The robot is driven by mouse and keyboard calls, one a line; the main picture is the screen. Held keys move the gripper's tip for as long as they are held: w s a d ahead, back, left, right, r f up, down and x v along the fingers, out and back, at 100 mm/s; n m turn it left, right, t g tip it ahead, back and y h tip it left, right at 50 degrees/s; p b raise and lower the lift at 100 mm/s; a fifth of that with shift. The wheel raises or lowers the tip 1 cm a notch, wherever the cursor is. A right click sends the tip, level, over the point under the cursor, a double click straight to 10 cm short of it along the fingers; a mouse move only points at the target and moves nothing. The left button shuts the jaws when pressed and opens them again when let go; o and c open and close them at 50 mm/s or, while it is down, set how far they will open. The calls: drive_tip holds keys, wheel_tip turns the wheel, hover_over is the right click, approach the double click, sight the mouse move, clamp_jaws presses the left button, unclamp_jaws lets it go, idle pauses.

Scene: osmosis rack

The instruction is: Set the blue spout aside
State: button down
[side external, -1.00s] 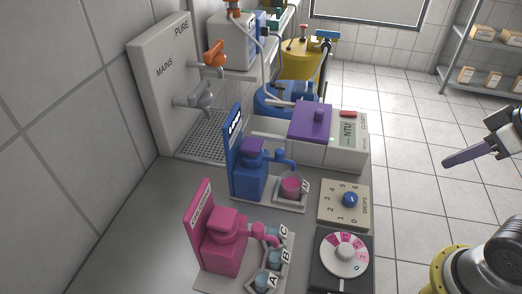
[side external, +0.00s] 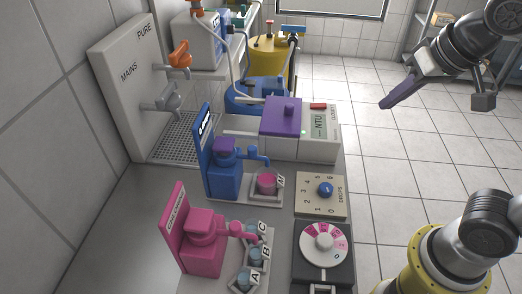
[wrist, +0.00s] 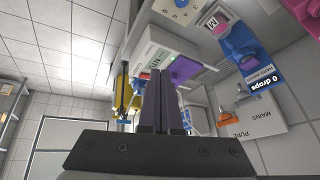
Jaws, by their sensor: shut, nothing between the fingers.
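The blue dispenser (side external: 223,175) stands on the bench with its blue spout (side external: 254,153) reaching right over a cup of pink liquid (side external: 267,181) on a pad marked M. The blue dispenser also shows in the wrist view (wrist: 240,42), at the upper right with a "0 drops" label. My gripper (side external: 386,104) is at the upper right in the side view, beyond the bench's right edge and well apart from the dispenser. Its dark purple-grey fingers are shut and empty. In the wrist view the gripper (wrist: 167,100) has its fingers side by side.
A pink dispenser (side external: 203,245) with small cups stands in front. A turbidity box with a purple lid (side external: 282,123), a drops dial (side external: 321,194) and a round dial (side external: 324,244) line the right side. Behind are a MAINS/PURE tap panel (side external: 122,98) and a yellow tank (side external: 268,64).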

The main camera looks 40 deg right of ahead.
drive_tip(key=w+a+f+n, duration=0.2)
drive_tip(key=w+a, duration=0.1)
drive_tip(key=a, duration=0.6)
drive_tip(key=w+a+f+n+g, duration=0.1)
drive_tip(key=w+a+n, duration=0.1)
drive_tip(key=a, duration=0.7)
drive_tip(key=shift+w+a+f+y, duration=0.3)
drive_tip(key=shift+w+a+f, duration=0.1)
drive_tip(key=shift+w, duration=0.2)
approach(242, 156)
drive_tip(key=shift+s+d+f, duration=0.1)
drive_tip(key=shift+d+f, duration=0.2)
drive_tip(key=shift+f, duration=0.55)
drive_tip(key=shift+s+d+f, duration=0.1)
drive_tip(key=shift+d+f, duration=0.2)
drive_tip(key=shift+f, duration=0.6)
drive_tip(key=shift+s+d+f, duration=0.1)
drive_tip(key=shift+d+f, duration=0.2)
drive_tip(key=shift+f, duration=0.55)
